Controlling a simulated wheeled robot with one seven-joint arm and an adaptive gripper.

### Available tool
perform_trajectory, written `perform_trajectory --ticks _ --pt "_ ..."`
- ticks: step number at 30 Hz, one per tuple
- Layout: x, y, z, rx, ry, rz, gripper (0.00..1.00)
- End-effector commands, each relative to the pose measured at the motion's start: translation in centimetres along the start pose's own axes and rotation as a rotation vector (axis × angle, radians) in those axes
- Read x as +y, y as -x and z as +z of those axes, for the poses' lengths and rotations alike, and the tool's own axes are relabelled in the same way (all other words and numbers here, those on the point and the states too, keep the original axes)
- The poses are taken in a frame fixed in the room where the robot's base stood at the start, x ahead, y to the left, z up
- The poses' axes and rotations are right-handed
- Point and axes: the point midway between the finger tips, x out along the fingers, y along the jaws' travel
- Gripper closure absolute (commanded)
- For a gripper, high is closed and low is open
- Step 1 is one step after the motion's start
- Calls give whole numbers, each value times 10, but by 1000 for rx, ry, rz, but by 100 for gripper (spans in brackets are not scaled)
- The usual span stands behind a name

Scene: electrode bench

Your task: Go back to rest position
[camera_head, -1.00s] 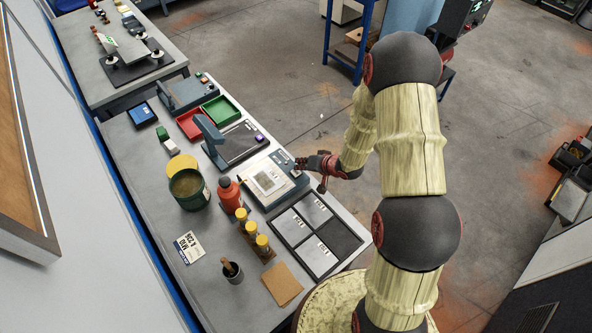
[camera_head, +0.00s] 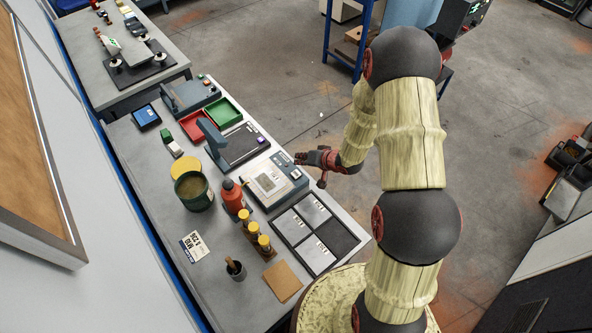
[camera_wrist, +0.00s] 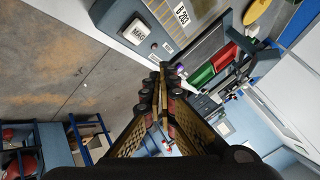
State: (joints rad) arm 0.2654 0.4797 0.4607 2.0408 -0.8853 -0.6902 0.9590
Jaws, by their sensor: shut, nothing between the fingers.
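My gripper (camera_head: 301,158) is at the bench's right edge in the head view, just right of the flat device with a white plate (camera_head: 268,183). It is shut and empty. In the wrist view my gripper (camera_wrist: 160,72) shows its fingers together, pointing along the bench edge. The device's corner, with a white button marked MAG (camera_wrist: 138,32), lies above and left of the fingers in that view. My arm rises at the right of the head view.
The bench (camera_head: 215,270) holds a green pot (camera_head: 193,192), a red bottle (camera_head: 231,196), yellow-capped vials (camera_head: 258,235), a black tray with plates (camera_head: 316,232), red (camera_head: 195,125) and green (camera_head: 222,112) trays, and a grey-armed stand (camera_head: 215,142). Open floor (camera_head: 270,80) lies to the right.

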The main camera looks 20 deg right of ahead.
Motion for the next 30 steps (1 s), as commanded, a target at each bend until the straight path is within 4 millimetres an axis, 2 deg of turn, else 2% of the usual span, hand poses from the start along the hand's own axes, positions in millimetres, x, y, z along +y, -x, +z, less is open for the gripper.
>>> perform_trajectory --ticks 4,23,26,30 --pt "-7 10 -7 0 0 0 100" --pt "-5 9 -5 -4 30 6 100" --pt "15 10 6 -50 98 77 100" --pt "63 26 42 -178 163 253 100"
